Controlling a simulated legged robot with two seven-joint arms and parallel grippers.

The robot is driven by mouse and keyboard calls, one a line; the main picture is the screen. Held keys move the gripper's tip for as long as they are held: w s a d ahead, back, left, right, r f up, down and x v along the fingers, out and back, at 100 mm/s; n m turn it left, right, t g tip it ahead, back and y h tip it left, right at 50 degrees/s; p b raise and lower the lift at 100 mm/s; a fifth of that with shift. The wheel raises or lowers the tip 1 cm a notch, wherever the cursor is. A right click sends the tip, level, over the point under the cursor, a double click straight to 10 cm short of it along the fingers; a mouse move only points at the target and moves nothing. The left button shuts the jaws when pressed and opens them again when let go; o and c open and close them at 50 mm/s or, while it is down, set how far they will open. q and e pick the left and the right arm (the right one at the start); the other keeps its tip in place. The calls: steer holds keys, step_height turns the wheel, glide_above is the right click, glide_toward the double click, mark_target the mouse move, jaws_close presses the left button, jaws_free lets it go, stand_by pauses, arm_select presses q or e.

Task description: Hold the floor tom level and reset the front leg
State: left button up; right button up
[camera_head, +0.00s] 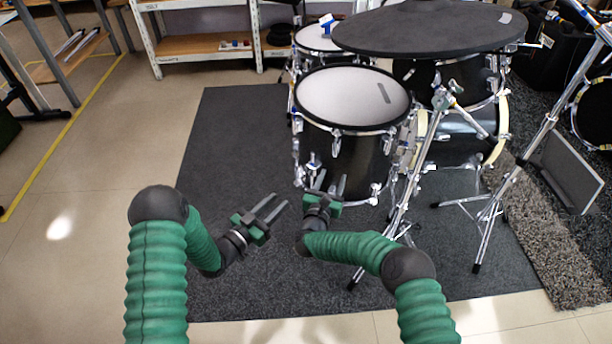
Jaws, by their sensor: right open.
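The floor tom (372,152) has a black shell, a white head and chrome hardware. It stands upright at the centre on the dark mat, and its head looks roughly level. A chrome leg bracket (312,162) is on the front left of its shell; the front leg below it is too small and partly hidden to make out. My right gripper (328,182) is open, its fingers pointing up beside the tom's lower front rim; I cannot tell if they touch it. My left gripper (279,204) is open and empty, apart from the tom, to its front left above the mat.
Chrome stand legs (413,185) spread close to the right of the tom. A large black cymbal pad (430,30) overhangs behind it. Another drum (325,38) stands behind. The dark mat (225,150) is clear on the left.

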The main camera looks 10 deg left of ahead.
steer(key=shift+s, duration=0.1)
steer(key=shift+s+a+p, duration=0.1)
steer(key=shift+s+p, duration=0.25)
steer(key=shift+p, duration=0.05)
arm_select(q)
step_height(320, 180, up, 8)
steer(key=p, duration=0.7)
arm_select(e)
steer(key=s+a, duration=0.1)
steer(key=s, duration=1.4)
steer(key=shift+s+a+r, duration=0.25)
steer(key=shift+s+a, duration=0.1)
steer(key=shift+s, duration=0.05)
arm_select(q)
steer(key=shift+o, duration=0.5)
steer(key=shift+f, duration=0.1)
steer(key=o, duration=0.5)
steer(key=shift+c, duration=0.2)
